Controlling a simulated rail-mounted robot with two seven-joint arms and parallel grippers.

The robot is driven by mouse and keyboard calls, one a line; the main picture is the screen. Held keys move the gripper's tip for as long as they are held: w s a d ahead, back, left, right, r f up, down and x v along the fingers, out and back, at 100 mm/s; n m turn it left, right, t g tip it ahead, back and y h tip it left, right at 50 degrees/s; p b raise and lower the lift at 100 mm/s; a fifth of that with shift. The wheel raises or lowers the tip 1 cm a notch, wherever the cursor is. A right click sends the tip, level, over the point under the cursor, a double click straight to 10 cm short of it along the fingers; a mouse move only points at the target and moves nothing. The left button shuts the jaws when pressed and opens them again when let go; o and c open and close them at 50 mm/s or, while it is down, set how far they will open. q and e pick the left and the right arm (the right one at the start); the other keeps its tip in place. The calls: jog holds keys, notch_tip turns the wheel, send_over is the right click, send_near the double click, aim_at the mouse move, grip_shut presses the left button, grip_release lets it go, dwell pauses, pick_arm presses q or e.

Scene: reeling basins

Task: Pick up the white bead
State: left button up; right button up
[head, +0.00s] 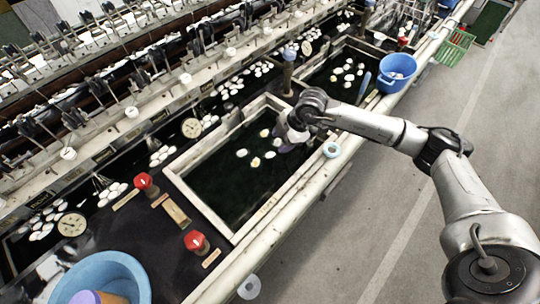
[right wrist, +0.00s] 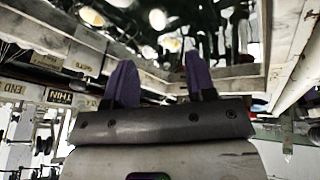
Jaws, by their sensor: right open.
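Several white, oval beads lie in the dark basin in the middle of the head view, one white bead (head: 242,153) at the left of the group and another (head: 269,155) nearer my arm. My right gripper (head: 286,142) reaches over the basin's right side, close to the right-hand beads. In the right wrist view my two purple fingers (right wrist: 160,78) stand apart with nothing visible between them. Pale beads show beyond the fingertips, one bead (right wrist: 158,19) among them. I cannot tell which bead the task means. My left gripper is not in view.
A pale frame (head: 207,212) rims the basin. Red-topped knobs (head: 196,241) stand to its left. A large blue tub (head: 125,268) is at the lower left, a blue bucket (head: 397,70) at the upper right.

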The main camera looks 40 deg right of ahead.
aim_at(270, 154)
jog(key=shift+b+x, duration=1)
jog(key=shift+x, duration=2.9)
jog(key=shift+w+f, duration=0.15)
jog(key=shift+f, duration=0.15)
jog(key=c, duration=0.7)
